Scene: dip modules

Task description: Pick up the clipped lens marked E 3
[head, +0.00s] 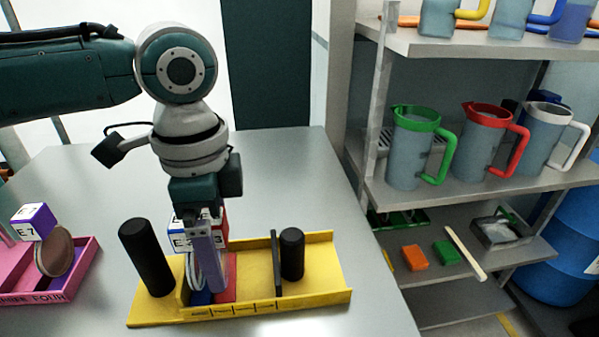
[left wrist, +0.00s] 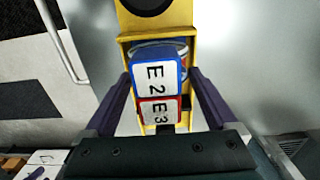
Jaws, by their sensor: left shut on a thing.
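The clipped lens marked E 3 has a red clip (head: 229,277) and stands in a yellow rack (head: 313,294) in the head view. The near finger hides part of both lenses in the head view. My right gripper is not in view.
Two black posts (head: 147,257) (head: 292,254) and a thin dark divider (head: 277,263) stand on the rack. A pink tray (head: 72,285) at left holds a purple-clipped lens marked E 7 (head: 34,221). Shelves with jugs (head: 412,147) stand at right.

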